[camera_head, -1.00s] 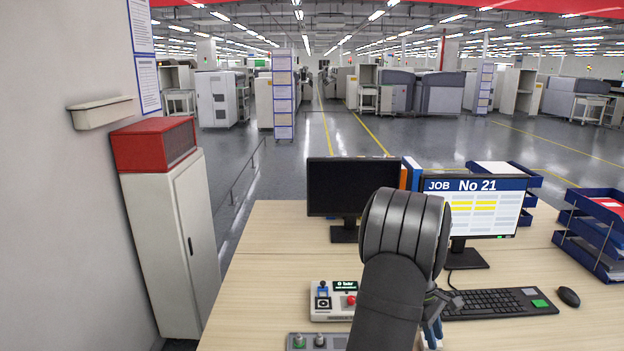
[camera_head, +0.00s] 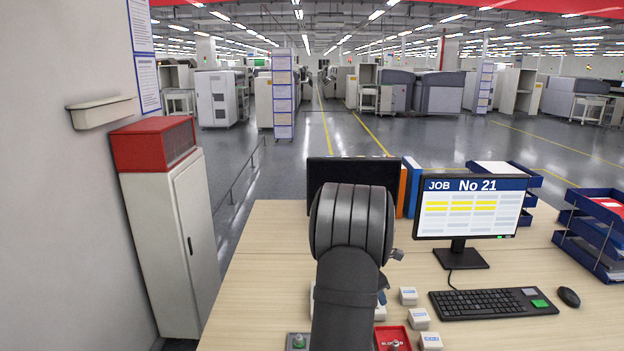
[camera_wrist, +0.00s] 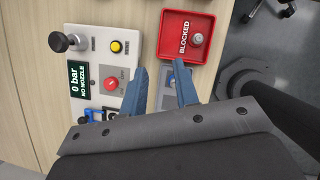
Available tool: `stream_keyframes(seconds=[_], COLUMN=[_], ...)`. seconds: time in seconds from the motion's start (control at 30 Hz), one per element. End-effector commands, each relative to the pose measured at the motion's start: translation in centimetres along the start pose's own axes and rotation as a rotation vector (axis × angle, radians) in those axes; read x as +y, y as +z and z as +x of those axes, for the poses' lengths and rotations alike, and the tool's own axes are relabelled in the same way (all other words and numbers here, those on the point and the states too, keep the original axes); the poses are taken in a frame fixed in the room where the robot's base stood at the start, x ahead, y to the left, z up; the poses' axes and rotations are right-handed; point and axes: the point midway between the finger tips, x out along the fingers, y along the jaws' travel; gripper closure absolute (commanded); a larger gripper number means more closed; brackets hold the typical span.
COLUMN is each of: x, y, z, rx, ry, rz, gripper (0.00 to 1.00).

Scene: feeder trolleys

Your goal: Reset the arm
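My gripper shows in the wrist view (camera_wrist: 160,78) as two blue fingers standing apart, with nothing held between them. It is above a control panel (camera_wrist: 92,92) with a black knob, a yellow button, a red knob and a display reading "0 bar NO NOZZLE". A red box marked "BLOCKED" (camera_wrist: 187,22) with a grey knob lies just beyond the fingertips; it also shows in the head view (camera_head: 387,333). A small grey unit (camera_wrist: 182,76) shows between the fingers. In the head view my arm stands upright mid-picture and hides most of the gripper and the panel.
Small white labelled boxes (camera_head: 419,319) stand right of my arm. A JOB No 21 monitor (camera_head: 472,212), a keyboard (camera_head: 490,302), a mouse (camera_head: 569,297) and blue trays (camera_head: 590,243) are farther right. A dark monitor (camera_head: 330,171) is behind my arm. The desk's left side is clear.

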Motion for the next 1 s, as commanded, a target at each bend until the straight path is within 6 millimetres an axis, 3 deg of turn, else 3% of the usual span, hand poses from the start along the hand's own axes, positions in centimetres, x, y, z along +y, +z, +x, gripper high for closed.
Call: stream_keyframes(seconds=[0.5, 0.7, 1.0], x=[6.5, 8.9, 10.4], y=[-3.4, -5.6, -7.0], z=[-2.5, -1.4, -0.9], rx=[0.001, 0.002, 0.001], ry=[0.16, 0.158, 0.157], rz=[-0.386, -0.383, -0.38], gripper=[0.72, 0.72, 0.72])
